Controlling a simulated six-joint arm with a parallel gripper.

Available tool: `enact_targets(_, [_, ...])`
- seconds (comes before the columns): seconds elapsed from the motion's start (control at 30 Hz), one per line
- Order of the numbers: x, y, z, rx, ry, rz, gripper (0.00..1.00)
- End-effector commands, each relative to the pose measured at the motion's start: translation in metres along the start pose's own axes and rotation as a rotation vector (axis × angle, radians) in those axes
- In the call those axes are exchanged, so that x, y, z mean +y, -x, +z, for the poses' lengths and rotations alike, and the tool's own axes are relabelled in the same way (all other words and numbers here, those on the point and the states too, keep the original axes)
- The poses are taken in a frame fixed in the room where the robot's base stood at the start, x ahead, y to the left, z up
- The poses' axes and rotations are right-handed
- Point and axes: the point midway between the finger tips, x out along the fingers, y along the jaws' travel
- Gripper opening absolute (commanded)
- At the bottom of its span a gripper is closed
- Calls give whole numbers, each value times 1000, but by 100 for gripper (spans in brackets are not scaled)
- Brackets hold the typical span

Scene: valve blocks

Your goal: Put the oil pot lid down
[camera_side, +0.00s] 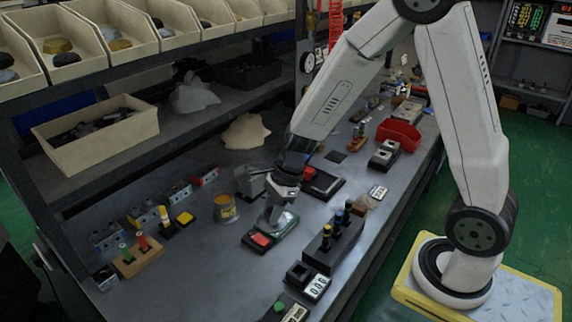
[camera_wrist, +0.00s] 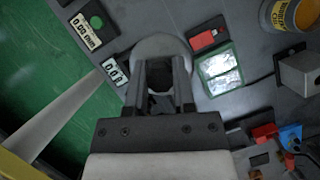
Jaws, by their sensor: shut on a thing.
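The oil pot (camera_side: 225,209) is a grey can with a yellow-orange label, standing left of my gripper in the side view. It stands open at the top right of the wrist view (camera_wrist: 292,14), with orange inside. My gripper (camera_side: 279,207) points down over the bench, away from the pot. In the wrist view my gripper (camera_wrist: 161,76) is shut on the dark knob of the lid, a pale grey disc (camera_wrist: 160,46). The fingers hide part of the lid. I cannot tell whether the lid touches the surface below.
Close by lie a green-edged case (camera_wrist: 217,70) and a red piece (camera_wrist: 206,38). A black block with several pegs (camera_side: 333,240) stands to the right. A wooden peg block (camera_side: 138,258) stands at left. Bare bench (camera_side: 190,280) shows at the front left.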

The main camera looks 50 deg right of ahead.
Motion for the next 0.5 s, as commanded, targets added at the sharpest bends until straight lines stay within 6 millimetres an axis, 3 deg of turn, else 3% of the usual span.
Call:
enact_targets(0.2, [16,-5,-4,10,-2,-1,0])
enact_targets(0.5, [12,-8,-3,10,-2,-1,0])
